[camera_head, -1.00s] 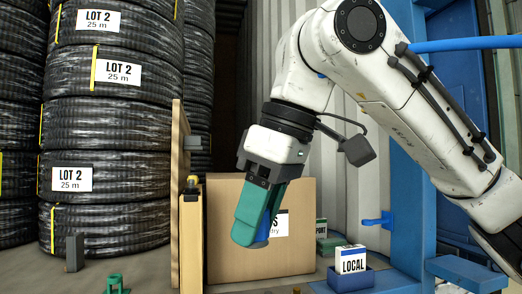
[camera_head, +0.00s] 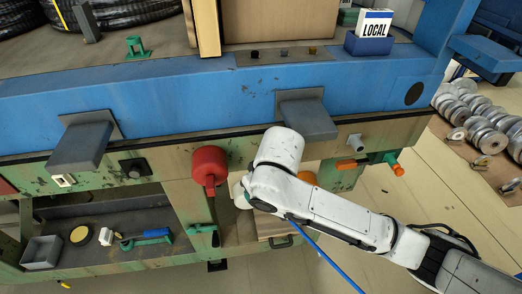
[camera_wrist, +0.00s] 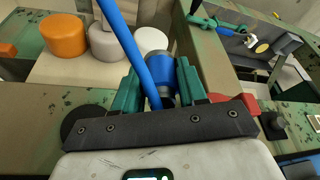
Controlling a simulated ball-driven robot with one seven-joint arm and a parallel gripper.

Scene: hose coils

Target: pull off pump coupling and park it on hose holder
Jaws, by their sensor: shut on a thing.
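In the wrist view my gripper (camera_wrist: 160,82) has its teal fingers closed around a blue and grey coupling (camera_wrist: 164,68). A blue hose (camera_wrist: 128,40) passes over it, and it also shows below my arm in the head view (camera_head: 330,258). In the head view my gripper is hidden behind my white wrist, under the bench front, right of a red bulb-shaped body (camera_head: 209,163). I cannot tell whether the coupling is seated on a pump or free. I cannot single out the hose holder with certainty.
Orange (camera_wrist: 64,36), grey (camera_wrist: 108,42) and white (camera_wrist: 151,40) round caps stand beyond my fingers. Grey brackets (camera_head: 306,116) jut from the blue beam (camera_head: 200,95). A valve with orange ends (camera_head: 385,163) is at right. A shelf (camera_head: 100,205) holds small tools.

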